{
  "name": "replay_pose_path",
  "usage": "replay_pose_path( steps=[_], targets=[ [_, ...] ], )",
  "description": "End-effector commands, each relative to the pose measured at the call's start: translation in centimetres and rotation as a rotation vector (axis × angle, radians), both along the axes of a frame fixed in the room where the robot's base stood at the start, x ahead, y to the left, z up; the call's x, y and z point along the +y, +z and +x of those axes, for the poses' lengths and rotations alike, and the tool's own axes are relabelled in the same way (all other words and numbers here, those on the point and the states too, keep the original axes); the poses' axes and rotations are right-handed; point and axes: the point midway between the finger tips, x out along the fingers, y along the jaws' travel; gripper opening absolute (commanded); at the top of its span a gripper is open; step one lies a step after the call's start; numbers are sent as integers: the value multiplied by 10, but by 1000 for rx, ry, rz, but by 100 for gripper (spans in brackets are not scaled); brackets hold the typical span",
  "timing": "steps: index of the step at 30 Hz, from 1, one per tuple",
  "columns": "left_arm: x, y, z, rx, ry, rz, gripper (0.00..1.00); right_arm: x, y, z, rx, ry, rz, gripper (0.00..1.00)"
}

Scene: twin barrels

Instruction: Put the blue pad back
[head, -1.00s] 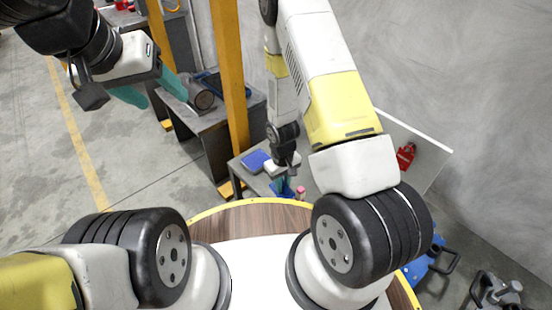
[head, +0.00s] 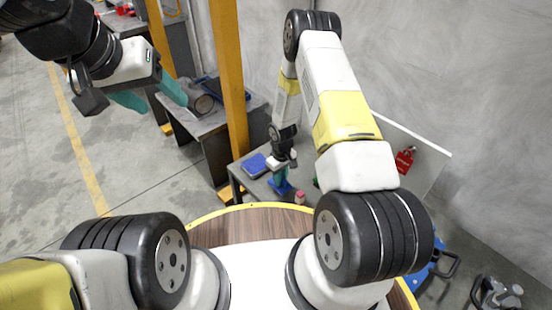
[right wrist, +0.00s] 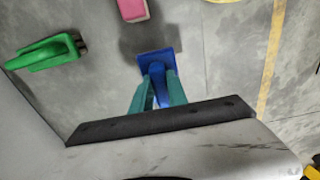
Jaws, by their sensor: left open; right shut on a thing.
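My right gripper (head: 281,174) points down over the grey table at the back middle. Its teal fingers are shut on a blue pad (head: 282,187) with a flat base. In the right wrist view the blue pad (right wrist: 155,60) sticks out beyond the fingers (right wrist: 158,90), with its stem between them. I cannot tell whether its base touches the table. A second flat blue piece (head: 255,166) lies on the table to the left of the right gripper. My left gripper (head: 150,97) is open and empty at the upper left, away from the table.
A pink piece (right wrist: 132,9) and a green piece with a handle (right wrist: 46,52) are near the held pad in the right wrist view. A yellow post (head: 229,80) stands left of the table. A grey bench with a cylinder (head: 203,104) is further left. A white panel stands at right.

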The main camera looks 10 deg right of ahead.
Motion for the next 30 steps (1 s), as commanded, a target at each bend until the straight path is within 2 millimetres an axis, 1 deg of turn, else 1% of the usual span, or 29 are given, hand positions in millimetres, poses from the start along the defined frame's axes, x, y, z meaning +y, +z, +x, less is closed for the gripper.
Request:
replay_pose_path(
  steps=[5,12,23,24,26,27,30],
  targets=[
    [0,0,0,0,0,0,61,-3,-1,12,-1,-2,0,0],
    [0,0,0,0,0,0,61,-3,-35,12,2,0,-1,0],
    [0,0,0,0,0,0,61,-3,-39,13,1,-1,-1,0],
    [0,0,0,0,0,0,61,-3,-39,13,-1,-1,-1,25],
    [0,0,0,0,0,0,61,-3,-38,13,-1,-1,-1,37],
    [0,0,0,0,0,0,61,-3,-38,13,-1,-1,-1,41],
    [0,0,0,0,0,0,61,-3,-38,13,0,-1,0,41]
  ],
)
